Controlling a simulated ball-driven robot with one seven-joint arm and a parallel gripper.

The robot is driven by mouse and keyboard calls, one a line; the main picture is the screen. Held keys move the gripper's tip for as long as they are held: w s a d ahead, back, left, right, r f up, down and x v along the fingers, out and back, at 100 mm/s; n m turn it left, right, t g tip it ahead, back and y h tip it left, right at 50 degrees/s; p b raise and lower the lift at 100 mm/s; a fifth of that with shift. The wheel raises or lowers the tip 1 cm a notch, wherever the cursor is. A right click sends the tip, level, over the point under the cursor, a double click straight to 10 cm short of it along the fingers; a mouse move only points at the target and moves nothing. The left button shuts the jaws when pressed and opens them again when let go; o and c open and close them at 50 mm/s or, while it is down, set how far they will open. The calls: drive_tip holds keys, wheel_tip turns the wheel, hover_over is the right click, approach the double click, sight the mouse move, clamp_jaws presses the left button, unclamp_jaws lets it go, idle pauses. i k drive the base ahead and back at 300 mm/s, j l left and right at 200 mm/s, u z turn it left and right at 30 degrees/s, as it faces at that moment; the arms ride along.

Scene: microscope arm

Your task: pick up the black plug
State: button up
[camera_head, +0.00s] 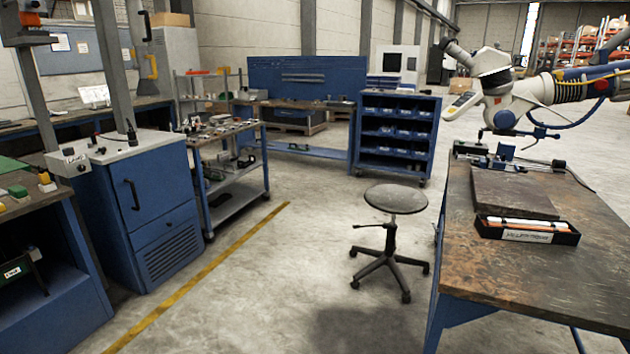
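A small black plug-like piece (558,164) with a thin dark cable lies near the back right of the wooden workbench (560,270), beside the microscope's base. It is small, and I cannot tell for sure that it is the black plug. Another small black upright piece (132,135) stands on top of the blue cabinet at the left, with a dark cable near it. A white microscope (497,85) on a jointed arm with blue and yellow cables rises over the back of the workbench. My gripper is not in view.
A dark flat board (513,192) and a black box with orange rods (525,231) lie on the workbench. A round stool (395,199) stands left of it. A blue cabinet (160,205) and trolley (235,203) line the left. The floor between is mostly clear.

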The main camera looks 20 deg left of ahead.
sight(131, 134)
drive_tip(key=i+j+u, duration=0.5)
drive_tip(key=j+u, duration=0.2)
drive_tip(key=i+j+u, duration=0.1)
drive_tip(key=i+j, duration=0.25)
drive_tip(key=i+j+u, duration=0.15)
drive_tip(key=i+j, duration=0.15)
drive_tip(key=i, duration=0.25)
drive_tip(key=i+j+u, duration=0.1)
drive_tip(key=i, duration=0.35)
drive_tip(key=i+j+u, duration=0.1)
drive_tip(key=i+j, duration=0.45)
drive_tip(key=i, duration=0.3)
drive_tip(key=i+j, duration=0.2)
drive_tip(key=i, duration=0.3)
drive_tip(key=i+j, duration=0.2)
drive_tip(key=i, duration=0.25)
drive_tip(key=i+l+u, duration=0.1)
drive_tip(key=i, duration=0.05)
